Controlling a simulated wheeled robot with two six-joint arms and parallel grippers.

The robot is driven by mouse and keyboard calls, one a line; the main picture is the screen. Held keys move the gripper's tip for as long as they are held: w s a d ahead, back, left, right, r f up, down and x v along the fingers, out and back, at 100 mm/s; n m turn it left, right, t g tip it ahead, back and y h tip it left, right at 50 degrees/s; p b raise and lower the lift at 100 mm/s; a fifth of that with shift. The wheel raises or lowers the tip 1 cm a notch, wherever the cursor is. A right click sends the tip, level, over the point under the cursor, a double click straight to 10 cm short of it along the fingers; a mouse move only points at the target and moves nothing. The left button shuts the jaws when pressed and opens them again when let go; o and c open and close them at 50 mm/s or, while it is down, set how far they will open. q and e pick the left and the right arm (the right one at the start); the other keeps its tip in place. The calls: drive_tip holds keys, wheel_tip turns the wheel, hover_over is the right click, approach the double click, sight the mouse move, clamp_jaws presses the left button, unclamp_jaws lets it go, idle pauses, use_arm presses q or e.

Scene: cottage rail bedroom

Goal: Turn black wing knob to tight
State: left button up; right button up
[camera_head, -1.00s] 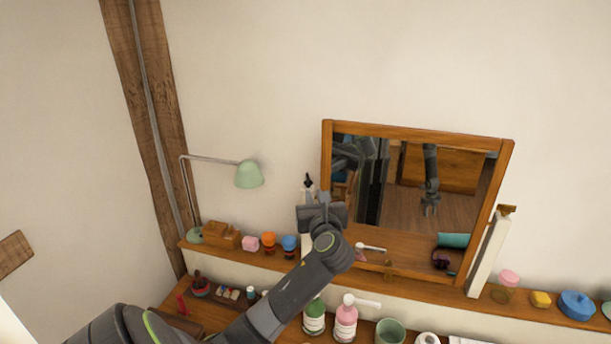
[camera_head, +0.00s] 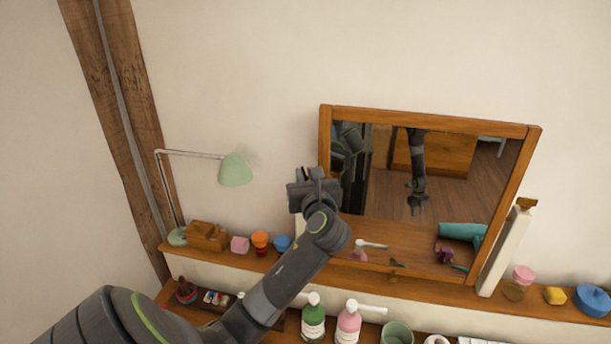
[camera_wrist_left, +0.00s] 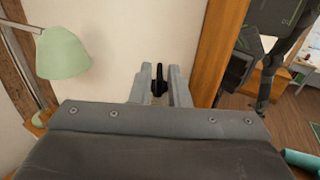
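The black wing knob (camera_wrist_left: 159,82) shows in the left wrist view as a small dark upright shape against the cream wall, left of the mirror's wooden frame (camera_wrist_left: 217,50). My left gripper (camera_wrist_left: 160,72) has its two grey fingers apart, one on each side of the knob. I cannot tell whether either finger touches it. In the head view my left gripper (camera_head: 316,174) is at the left edge of the tilting mirror (camera_head: 430,120) and hides the knob. My right gripper is not directly in view; an arm shows only as a reflection in the mirror.
A pale green lamp (camera_head: 236,170) stands left of the mirror, and its shade also shows in the left wrist view (camera_wrist_left: 63,52). The shelf (camera_head: 420,287) holds small colourful items. Green (camera_head: 313,324) and pink (camera_head: 348,326) pump bottles stand below. A white post (camera_head: 502,250) flanks the mirror's right side.

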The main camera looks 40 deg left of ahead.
use_arm(q)
clamp_jaws()
